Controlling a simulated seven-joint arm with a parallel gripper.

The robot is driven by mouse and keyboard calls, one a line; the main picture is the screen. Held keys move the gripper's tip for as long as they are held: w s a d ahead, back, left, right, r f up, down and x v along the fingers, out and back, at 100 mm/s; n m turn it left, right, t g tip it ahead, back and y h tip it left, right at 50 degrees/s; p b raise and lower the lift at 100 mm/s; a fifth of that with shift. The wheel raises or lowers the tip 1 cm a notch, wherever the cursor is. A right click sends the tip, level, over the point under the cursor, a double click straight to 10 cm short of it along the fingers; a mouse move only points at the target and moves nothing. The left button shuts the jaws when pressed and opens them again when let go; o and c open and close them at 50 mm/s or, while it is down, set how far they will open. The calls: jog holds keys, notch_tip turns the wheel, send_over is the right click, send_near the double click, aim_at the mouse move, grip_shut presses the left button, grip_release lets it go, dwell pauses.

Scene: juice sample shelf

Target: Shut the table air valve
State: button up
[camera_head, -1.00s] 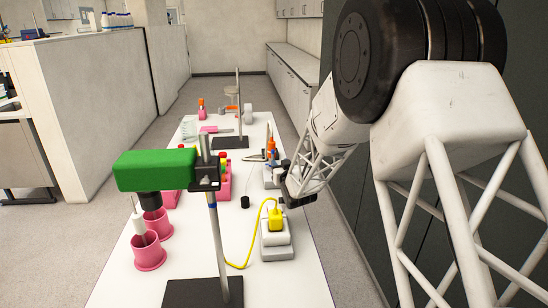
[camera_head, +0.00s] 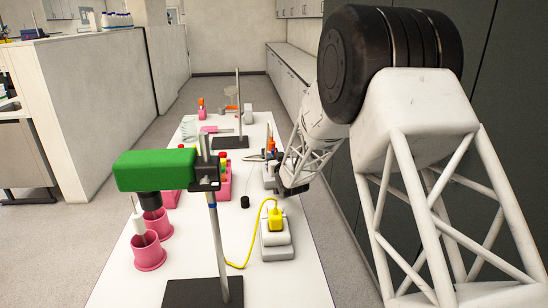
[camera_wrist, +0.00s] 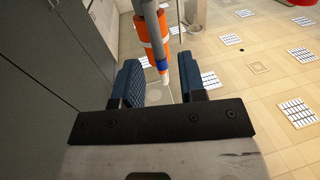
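My gripper (camera_wrist: 163,85) shows in the wrist view with two blue padded fingers apart. An orange cylinder (camera_wrist: 145,30) with a white tip and a grey rod (camera_wrist: 160,32) across it appears between and beyond the fingers. Whether they touch it, I cannot tell. In the head view my gripper (camera_head: 284,188) is low over the right edge of the white table (camera_head: 205,265), and its fingers are mostly hidden by my arm. Small orange parts (camera_head: 271,145) stand just behind it. I cannot clearly make out which of these is the air valve.
A green device (camera_head: 155,170) is clamped on a stand (camera_head: 218,240) at the front. Pink cups (camera_head: 149,252) stand at left. A yellow plug (camera_head: 275,219) with a cable sits on a grey-white block (camera_head: 276,245) near my gripper. A second stand (camera_head: 239,105) is farther back.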

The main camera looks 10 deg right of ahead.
jog(key=shift+w+a, duration=0.2)
jog(key=shift+w, duration=0.7)
jog(key=shift+c, duration=0.2)
grip_shut()
